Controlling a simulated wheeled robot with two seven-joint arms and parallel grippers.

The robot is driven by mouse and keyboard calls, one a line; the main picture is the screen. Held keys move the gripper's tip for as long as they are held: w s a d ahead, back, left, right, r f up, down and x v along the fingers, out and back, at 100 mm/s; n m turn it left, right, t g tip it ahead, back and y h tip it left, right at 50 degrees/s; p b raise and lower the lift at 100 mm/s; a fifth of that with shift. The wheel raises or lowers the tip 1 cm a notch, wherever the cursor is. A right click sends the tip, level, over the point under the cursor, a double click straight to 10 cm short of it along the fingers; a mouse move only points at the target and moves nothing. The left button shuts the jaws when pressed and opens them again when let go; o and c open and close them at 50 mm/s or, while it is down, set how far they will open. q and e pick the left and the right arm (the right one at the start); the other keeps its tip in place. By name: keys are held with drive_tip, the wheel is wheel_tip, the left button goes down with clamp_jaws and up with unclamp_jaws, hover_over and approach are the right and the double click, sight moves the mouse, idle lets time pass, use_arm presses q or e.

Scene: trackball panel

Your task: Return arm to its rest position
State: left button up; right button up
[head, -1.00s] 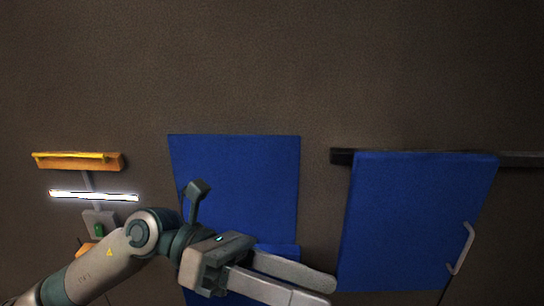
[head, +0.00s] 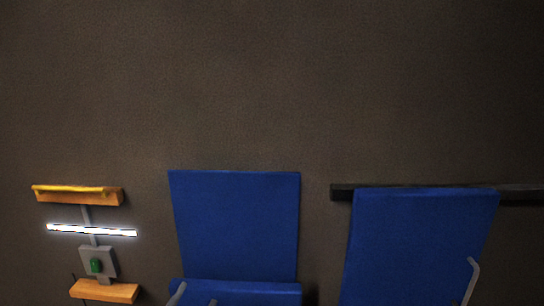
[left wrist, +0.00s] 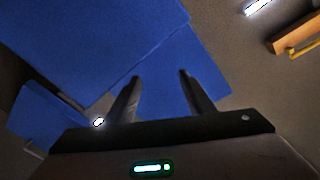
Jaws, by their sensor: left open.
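My left gripper (left wrist: 159,76) is open and empty in the left wrist view, its two dark fingers apart in front of a blue surface. In the head view, two grey tips at the bottom edge, in front of the lower blue box (head: 250,290), look like its fingers; the rest of the arm is out of frame. A small grey panel with a green ball (head: 96,265) is on the wall at the left, clear of the gripper. My right gripper is not in view.
A blue panel (head: 235,225) stands above the blue box. A blue sliding door (head: 415,245) with a grey handle (head: 472,280) hangs from a dark rail (head: 341,192) at right. A glowing bar (head: 92,230) sits between an orange shelf (head: 78,196) and an orange ledge (head: 105,291). The upper wall is bare.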

use_arm(q)
drive_tip(key=s+a+f+n+g+y, duration=0.15)
drive_tip(key=s+f+g, duration=0.3)
drive_tip(key=f, duration=0.45)
drive_tip(key=s+a+f+n+g+y, duration=0.1)
drive_tip(key=s+a+f+n+g, duration=0.2)
drive_tip(key=s+f, duration=0.5)
drive_tip(key=s+a+f+n+g, duration=0.2)
drive_tip(key=s+f+g, duration=0.5)
drive_tip(key=s+f, duration=0.7)
wheel_tip(320, 180, down, 25)
drive_tip(key=s+d, duration=0.2)
drive_tip(key=s+a+f, duration=0.1)
drive_tip(key=s+f, duration=0.5)
drive_tip(key=f, duration=0.2)
drive_tip(key=s+a+f+m, duration=0.1)
drive_tip(key=s+f, duration=0.5)
drive_tip(key=f, duration=0.3)
drive_tip(key=shift+s+g, duration=0.35)
drive_tip(key=shift+s, duration=0.05)
drive_tip(key=shift+f, duration=0.1)
drive_tip(key=shift+c, duration=0.4)
